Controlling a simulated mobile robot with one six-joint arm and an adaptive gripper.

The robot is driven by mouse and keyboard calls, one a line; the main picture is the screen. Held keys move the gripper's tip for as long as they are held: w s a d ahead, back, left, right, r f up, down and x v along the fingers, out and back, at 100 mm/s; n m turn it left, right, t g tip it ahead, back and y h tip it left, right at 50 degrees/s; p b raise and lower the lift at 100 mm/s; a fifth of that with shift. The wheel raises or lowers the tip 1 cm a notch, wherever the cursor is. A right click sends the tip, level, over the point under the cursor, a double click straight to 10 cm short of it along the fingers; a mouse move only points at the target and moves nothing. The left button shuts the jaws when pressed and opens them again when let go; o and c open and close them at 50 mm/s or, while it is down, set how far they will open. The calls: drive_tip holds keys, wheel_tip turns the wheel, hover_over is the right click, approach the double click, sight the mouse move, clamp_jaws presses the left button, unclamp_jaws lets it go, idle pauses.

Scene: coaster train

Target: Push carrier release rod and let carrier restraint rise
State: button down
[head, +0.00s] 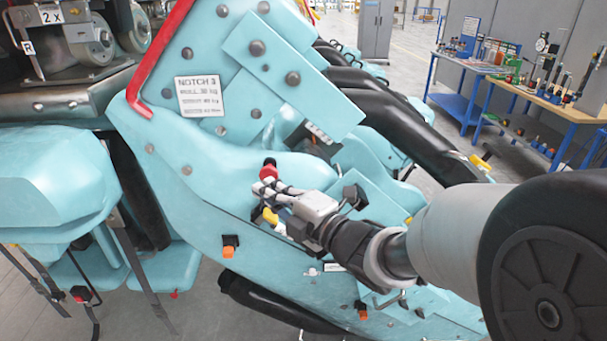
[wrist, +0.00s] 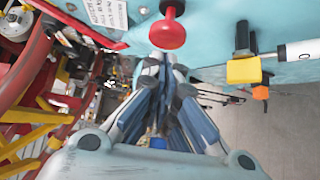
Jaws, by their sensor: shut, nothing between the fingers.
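A red knob (head: 269,168) stands on the side of the turquoise carrier (head: 190,205); it also shows large at the top of the wrist view (wrist: 168,28). No label shows which part is the release rod. My gripper (head: 266,188) is shut and empty, with its fingertips close below the red knob in the head view. In the wrist view the fingertips (wrist: 167,62) lie just below the knob in the picture; I cannot tell whether they touch it. The black padded restraint (head: 405,115) slopes down to the right across the seats, partly hidden by my arm.
A yellow knob (head: 270,216) sits just below my gripper, and a yellow block shows in the wrist view (wrist: 243,70). An orange block (head: 230,246) is lower on the panel. A red bar (head: 150,70) edges the carrier. Workbenches (head: 545,95) stand back right beyond open floor.

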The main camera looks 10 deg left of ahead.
drive_tip(key=shift+w+a, duration=0.15)
drive_tip(key=shift+w, duration=0.35)
